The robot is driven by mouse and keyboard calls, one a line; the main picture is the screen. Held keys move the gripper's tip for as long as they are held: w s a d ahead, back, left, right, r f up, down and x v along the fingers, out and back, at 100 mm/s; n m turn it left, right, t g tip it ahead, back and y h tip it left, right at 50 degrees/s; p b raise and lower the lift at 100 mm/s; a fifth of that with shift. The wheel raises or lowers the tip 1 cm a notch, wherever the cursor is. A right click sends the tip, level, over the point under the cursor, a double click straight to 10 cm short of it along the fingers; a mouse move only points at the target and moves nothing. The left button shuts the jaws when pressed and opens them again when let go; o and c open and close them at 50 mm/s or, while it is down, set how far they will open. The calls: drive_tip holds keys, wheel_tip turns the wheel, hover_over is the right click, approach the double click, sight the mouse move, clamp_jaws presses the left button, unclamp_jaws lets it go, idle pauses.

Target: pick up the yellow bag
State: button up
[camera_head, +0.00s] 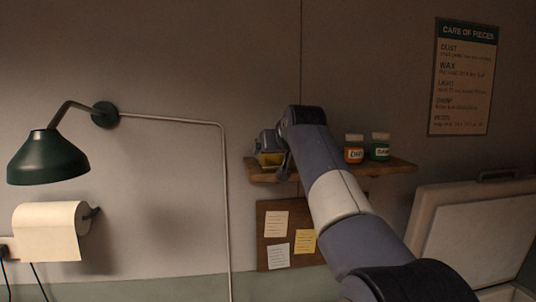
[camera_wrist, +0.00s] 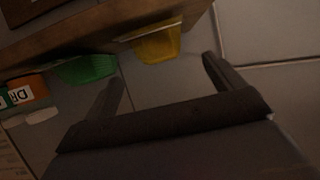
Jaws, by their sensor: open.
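The yellow bag (camera_head: 269,159) is on the left end of the wooden shelf, partly hidden by my gripper (camera_head: 272,150) in the head view. In the wrist view the yellow bag (camera_wrist: 157,43) shows whole or nearly so, against the shelf at the top of the picture. My gripper (camera_wrist: 163,74) is open, with one finger on each side of the picture's middle. The bag lies ahead of the fingertips, roughly in line with the gap between them. I see no contact in the wrist view.
The wooden shelf (camera_head: 402,166) also holds an orange jar (camera_head: 354,149) and a green jar (camera_head: 380,147). A green item (camera_wrist: 86,68) sits beside the bag in the wrist view. A pinboard (camera_head: 267,240) hangs below. A conduit (camera_head: 225,200) runs down the wall at left.

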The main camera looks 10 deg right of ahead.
sight(271, 157)
drive_tip(key=shift+p+x, duration=1.35)
drive_tip(key=shift+x, duration=2.3)
drive_tip(key=shift+s+f, duration=0.1)
drive_tip(key=c, duration=1.1)
